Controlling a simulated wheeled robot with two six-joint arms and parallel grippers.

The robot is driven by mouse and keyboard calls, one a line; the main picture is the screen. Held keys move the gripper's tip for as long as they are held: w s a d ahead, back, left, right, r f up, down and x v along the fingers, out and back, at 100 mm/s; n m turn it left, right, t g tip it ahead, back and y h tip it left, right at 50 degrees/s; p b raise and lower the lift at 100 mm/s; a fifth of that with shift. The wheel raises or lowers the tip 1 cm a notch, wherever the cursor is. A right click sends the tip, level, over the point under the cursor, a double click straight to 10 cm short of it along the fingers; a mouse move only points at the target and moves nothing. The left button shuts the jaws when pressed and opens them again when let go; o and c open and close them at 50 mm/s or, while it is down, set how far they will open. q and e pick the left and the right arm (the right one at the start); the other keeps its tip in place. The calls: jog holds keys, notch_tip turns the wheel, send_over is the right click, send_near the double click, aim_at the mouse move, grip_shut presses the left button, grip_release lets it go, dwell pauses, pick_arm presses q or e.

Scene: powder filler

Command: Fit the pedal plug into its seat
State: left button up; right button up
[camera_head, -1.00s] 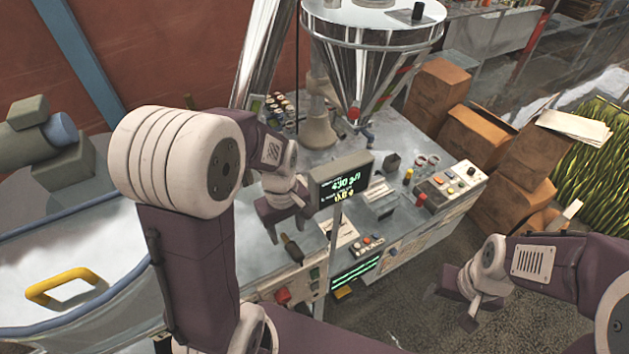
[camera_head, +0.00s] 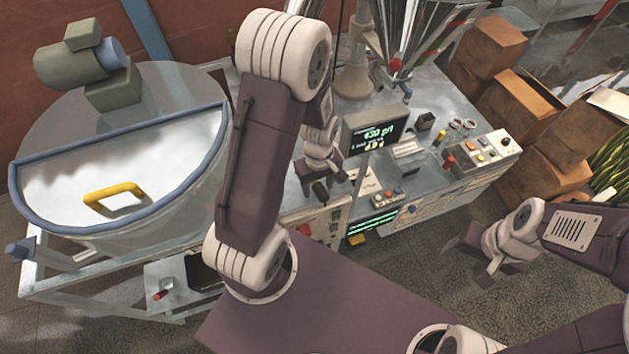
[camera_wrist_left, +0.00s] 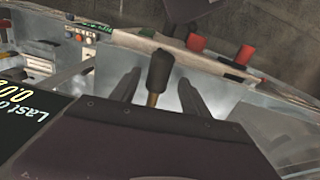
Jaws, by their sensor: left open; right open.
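A dark plug with a brass-coloured end, which looks like the pedal plug (camera_wrist_left: 159,72), shows in the left wrist view. It appears between the two dark fingers of my left gripper (camera_wrist_left: 158,92), with gaps on both sides. In the head view my left gripper (camera_head: 320,186) is open, low over the machine's worktop beside the display; the plug cannot be made out clearly there. My right gripper (camera_head: 478,265) is open and empty, over the floor right of the machine. I cannot pick out the plug's seat.
The display (camera_head: 375,130) stands close right of my left gripper. A red knob (camera_head: 305,229) is on the machine's front. A round tank (camera_head: 150,225) with a yellow handle (camera_head: 113,194) is at left. Cardboard boxes (camera_head: 545,110) are at back right; the floor in front is clear.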

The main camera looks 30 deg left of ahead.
pick_arm(q)
jog(key=shift+d, duration=0.1)
pick_arm(e)
jog(key=shift+d, duration=0.15)
pick_arm(q)
jog(key=shift+w, duration=0.15)
jog(key=c, duration=0.3)
jog(key=shift+w+f, duration=0.1)
jog(key=shift+w, duration=0.05)
grip_shut()
pick_arm(e)
jog(key=shift+w+f, duration=0.1)
jog(key=shift+w, duration=0.05)
pick_arm(q)
jog(key=shift+s, duration=0.2)
